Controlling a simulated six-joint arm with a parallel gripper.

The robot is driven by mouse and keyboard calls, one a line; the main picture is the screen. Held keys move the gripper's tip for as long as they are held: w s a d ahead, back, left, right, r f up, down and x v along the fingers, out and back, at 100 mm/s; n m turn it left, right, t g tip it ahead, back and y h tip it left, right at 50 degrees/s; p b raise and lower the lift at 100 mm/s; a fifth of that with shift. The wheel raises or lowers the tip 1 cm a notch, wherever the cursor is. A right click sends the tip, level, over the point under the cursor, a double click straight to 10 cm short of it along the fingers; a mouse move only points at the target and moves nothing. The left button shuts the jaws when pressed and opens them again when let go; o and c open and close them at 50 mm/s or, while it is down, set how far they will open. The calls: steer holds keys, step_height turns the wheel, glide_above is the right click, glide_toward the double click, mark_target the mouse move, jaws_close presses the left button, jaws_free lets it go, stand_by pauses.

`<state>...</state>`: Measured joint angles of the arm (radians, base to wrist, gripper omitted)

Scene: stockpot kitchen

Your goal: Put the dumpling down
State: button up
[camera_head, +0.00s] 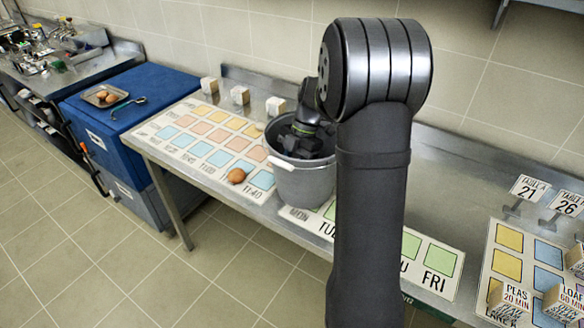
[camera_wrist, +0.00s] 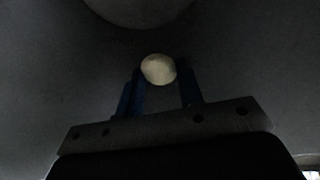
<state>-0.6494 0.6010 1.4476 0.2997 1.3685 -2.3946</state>
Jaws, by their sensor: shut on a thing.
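A grey stockpot (camera_head: 303,182) stands on the steel counter. My arm reaches down into it, and the pot wall hides my fingers in the head view. In the dark wrist view, my gripper (camera_wrist: 162,82) has its two blue fingers around a small pale round thing, which looks like the dumpling (camera_wrist: 158,68). The gripper is shut on it. The inside of the pot surrounds it, with a lighter rounded shape (camera_wrist: 138,8) at the top of the view. I cannot tell whether the dumpling touches the pot's bottom.
A mat with coloured squares (camera_head: 196,143) lies left of the pot, with a brown round item (camera_head: 236,175) on it. Several white blocks (camera_head: 240,95) stand behind it. A tray (camera_head: 104,95) sits on a blue chest (camera_head: 140,105). Sign cards (camera_head: 529,188) and labelled blocks are at right.

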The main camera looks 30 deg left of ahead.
steer(key=shift+f, duration=0.15)
steer(key=shift+f, duration=0.3)
steer(key=o, duration=0.9)
steer(key=shift+o, duration=0.2)
steer(key=a+v, duration=0.1)
steer(key=v, duration=1.1)
steer(key=shift+d+r, duration=0.4)
steer(key=shift+d, duration=0.05)
